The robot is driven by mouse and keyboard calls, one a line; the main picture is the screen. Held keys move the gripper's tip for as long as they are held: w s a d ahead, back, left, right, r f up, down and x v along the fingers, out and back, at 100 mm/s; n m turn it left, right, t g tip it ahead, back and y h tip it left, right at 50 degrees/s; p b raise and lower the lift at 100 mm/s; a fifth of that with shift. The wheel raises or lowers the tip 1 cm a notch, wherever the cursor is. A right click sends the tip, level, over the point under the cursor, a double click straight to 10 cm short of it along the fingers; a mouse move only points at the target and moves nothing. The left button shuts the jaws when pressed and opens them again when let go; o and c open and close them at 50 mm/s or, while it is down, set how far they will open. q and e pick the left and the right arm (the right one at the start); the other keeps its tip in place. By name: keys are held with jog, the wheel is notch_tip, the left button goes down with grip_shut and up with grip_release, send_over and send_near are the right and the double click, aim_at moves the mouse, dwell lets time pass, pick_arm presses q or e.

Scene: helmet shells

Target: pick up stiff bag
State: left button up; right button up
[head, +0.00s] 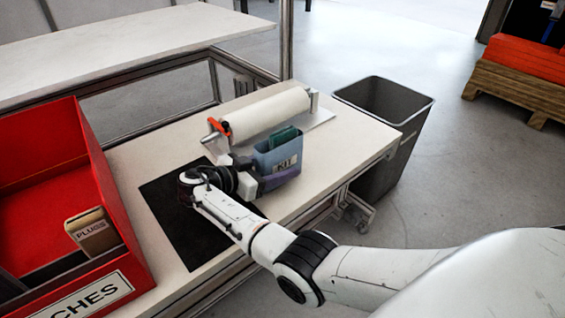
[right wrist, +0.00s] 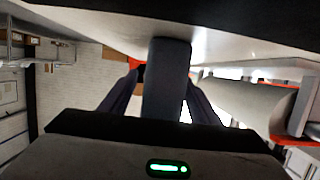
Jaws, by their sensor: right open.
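The stiff bag (head: 268,160) is a blue-grey upright pouch with a white label, apparently reading KIT, and green contents at its top. It stands on the white table beside the roll. My right gripper (head: 262,180) is at its lower near side, partly hidden by my own wrist. In the right wrist view, a dark grey-blue slab (right wrist: 166,75), apparently the bag's edge, lies between the two open fingers. Narrow gaps seem to show beside it, and contact cannot be told. My left gripper is not in view.
A white roll (head: 262,115) on a metal holder with an orange part stands behind the bag. A black mat (head: 190,232) lies under my right wrist. A red bin (head: 110,190) with a PLUGS box (head: 92,236) is at left. A grey waste bin (head: 385,165) stands beyond the table's right edge.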

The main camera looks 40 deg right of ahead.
jog(key=c, duration=1.1)
